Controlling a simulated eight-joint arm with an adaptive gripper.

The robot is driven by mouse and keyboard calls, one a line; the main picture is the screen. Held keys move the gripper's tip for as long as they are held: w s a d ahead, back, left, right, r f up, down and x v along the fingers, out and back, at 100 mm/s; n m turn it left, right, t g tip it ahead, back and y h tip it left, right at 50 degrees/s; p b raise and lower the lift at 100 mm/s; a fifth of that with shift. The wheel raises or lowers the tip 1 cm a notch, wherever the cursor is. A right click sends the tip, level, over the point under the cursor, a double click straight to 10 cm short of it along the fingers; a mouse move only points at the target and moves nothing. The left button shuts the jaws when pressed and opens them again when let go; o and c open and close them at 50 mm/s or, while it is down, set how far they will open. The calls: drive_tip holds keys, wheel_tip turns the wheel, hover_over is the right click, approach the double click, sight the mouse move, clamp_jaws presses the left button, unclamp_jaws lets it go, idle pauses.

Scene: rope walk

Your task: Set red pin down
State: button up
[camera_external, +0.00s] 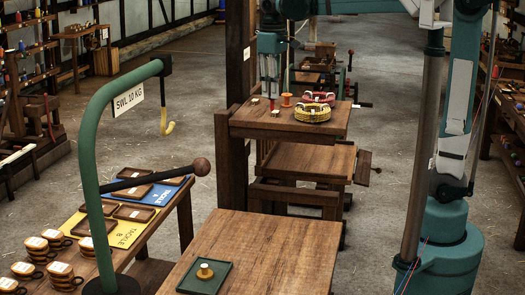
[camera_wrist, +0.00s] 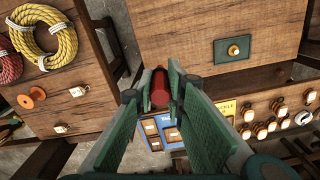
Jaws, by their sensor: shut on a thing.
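My gripper (camera_wrist: 160,98) is shut on a red pin (camera_wrist: 160,87), which shows between the green fingertips in the wrist view. In the external view my gripper (camera_external: 270,82) hangs, fingers down, over the left part of the far bench (camera_external: 315,131). The pin is small and partly hidden by the fingers there. I cannot tell its height above the bench from these views.
The far bench carries a red rope coil (camera_external: 318,97), a yellow rope coil (camera_external: 313,114) and an orange spool (camera_external: 287,100). A green hook post (camera_external: 90,170) stands left.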

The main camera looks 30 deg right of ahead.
drive_tip(key=s+a+f+n, duration=0.2)
drive_tip(key=s+f, duration=0.1)
drive_tip(key=s, duration=1.3)
wheel_tip(320, 180, down, 35)
drive_tip(key=shift+r, duration=0.15)
drive_tip(key=shift+f+b, duration=0.75)
drive_tip(key=shift+f, duration=2.2)
drive_tip(key=shift+f+b, duration=0.45)
drive_tip(key=shift+f, duration=1.6)
drive_tip(key=shift+f, duration=0.15)
